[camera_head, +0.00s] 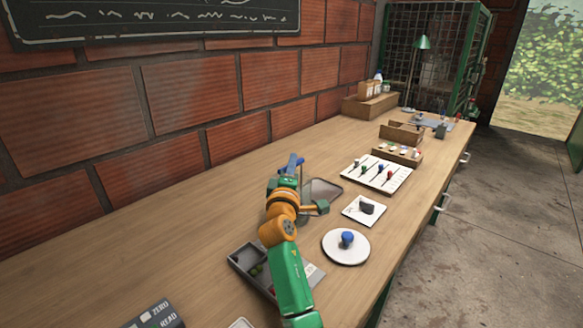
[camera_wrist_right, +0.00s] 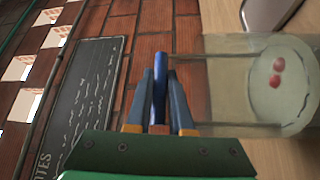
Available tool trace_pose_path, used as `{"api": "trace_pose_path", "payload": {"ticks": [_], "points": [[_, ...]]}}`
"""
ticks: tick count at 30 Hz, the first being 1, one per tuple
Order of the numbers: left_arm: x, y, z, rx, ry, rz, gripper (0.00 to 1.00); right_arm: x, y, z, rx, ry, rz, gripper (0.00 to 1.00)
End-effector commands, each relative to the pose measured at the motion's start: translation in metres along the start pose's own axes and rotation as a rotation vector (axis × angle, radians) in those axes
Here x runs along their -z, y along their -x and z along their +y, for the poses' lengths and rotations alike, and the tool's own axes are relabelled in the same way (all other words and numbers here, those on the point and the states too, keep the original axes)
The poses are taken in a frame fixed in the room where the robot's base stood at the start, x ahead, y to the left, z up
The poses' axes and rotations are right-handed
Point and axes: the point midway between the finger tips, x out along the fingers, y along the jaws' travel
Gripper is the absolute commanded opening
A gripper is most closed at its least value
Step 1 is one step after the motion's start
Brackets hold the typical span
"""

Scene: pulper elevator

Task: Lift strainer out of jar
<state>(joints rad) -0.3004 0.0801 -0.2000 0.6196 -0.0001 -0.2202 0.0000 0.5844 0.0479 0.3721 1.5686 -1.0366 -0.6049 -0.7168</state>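My right gripper (camera_head: 290,165) is raised over the bench. In the right wrist view its two fingers (camera_wrist_right: 162,95) close on a blue upright handle (camera_wrist_right: 160,75). Two thin rods run from near the handle towards the strainer's pale round disc (camera_wrist_right: 268,98), which carries two small red fruits. A clear, see-through jar wall (camera_wrist_right: 222,85) shows around the rods. I cannot tell how deep the disc sits in the jar. My left gripper is not in view.
A white plate with a blue item (camera_head: 347,239), a small white card (camera_head: 351,212) and a white board (camera_head: 396,178) line the front edge. The brick wall (camera_head: 190,90) is behind.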

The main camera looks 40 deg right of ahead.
Motion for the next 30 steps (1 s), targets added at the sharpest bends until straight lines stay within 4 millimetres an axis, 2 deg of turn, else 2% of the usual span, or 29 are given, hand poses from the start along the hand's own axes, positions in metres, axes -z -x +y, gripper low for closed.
{"api": "trace_pose_path", "payload": {"ticks": [8, 30], "points": [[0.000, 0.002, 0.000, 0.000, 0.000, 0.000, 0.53, 0.001, 0.000, 0.002, 0.000, 0.000, 0.000, 0.00], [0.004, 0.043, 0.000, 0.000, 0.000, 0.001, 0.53, 0.007, -0.005, 0.044, -0.001, 0.000, 0.001, 0.00]]}}
